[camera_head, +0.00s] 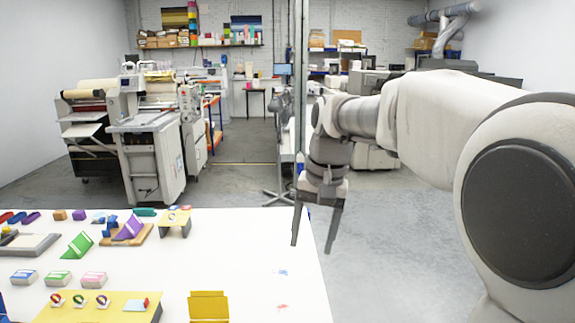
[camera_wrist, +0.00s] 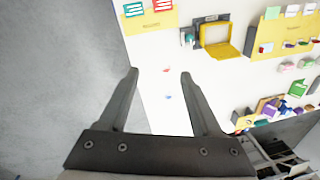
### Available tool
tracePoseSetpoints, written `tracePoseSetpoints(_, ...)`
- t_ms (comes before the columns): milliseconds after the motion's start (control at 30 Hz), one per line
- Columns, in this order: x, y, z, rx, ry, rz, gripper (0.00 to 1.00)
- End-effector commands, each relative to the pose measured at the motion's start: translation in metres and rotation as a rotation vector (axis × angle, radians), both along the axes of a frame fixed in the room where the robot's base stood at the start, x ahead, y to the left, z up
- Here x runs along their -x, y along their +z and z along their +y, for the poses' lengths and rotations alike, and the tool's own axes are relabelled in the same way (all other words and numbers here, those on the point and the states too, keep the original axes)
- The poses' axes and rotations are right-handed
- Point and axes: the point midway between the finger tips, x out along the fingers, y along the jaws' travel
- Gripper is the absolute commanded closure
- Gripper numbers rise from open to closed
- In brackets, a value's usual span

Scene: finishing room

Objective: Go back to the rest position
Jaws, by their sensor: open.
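My gripper (camera_head: 317,228) hangs fingers-down near the right edge of the white table (camera_head: 235,255) in the head view. Its two dark fingers are apart, with nothing between them. In the wrist view my gripper (camera_wrist: 158,75) also shows open and empty, over the bare table edge and the grey floor. My arm reaches in from the right of the head view, with its wrist bent downward.
The table holds a yellow open box (camera_head: 208,306), a yellow board (camera_head: 95,308) with rings, a green wedge (camera_head: 78,245), a purple wedge (camera_head: 130,228) and a small yellow stand (camera_head: 175,220). Large machines (camera_head: 148,150) stand behind. The table's right part is mostly clear.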

Motion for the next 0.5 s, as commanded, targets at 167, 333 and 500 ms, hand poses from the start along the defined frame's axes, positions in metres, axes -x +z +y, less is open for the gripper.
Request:
tracePoseSetpoints(167, 0.046, 0.014, -0.027, 0.019, 0.026, -0.102, 0.34)
tracePoseSetpoints(333, 0.089, 0.016, -0.049, 0.046, 0.055, -0.196, 0.34)
tracePoseSetpoints(500, 0.132, 0.008, -0.067, 0.081, 0.086, -0.288, 0.34)
